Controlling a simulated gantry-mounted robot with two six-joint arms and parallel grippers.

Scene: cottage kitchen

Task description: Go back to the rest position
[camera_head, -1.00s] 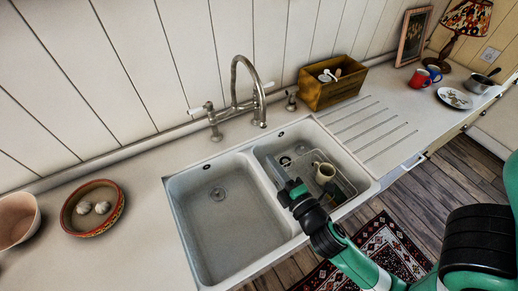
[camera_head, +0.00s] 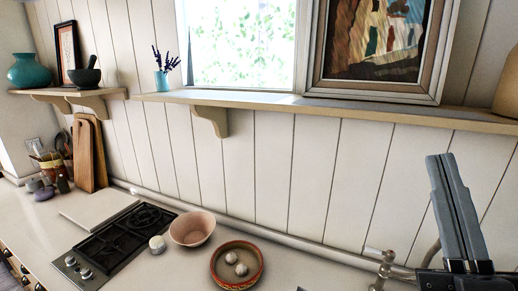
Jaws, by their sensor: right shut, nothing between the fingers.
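My right gripper (camera_head: 452,200) is at the right edge of the head view, raised in front of the panelled wall. Its two long grey fingers point up and lie together, with nothing between them. It hides part of the tap (camera_head: 383,268) behind it. My left gripper is not in view.
A shelf (camera_head: 300,104) runs along the wall under a window and a framed picture (camera_head: 376,45). On the counter are a hob (camera_head: 115,240), a pink bowl (camera_head: 192,228) and a dish (camera_head: 237,265) holding garlic bulbs. Cutting boards (camera_head: 84,155) lean at the left.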

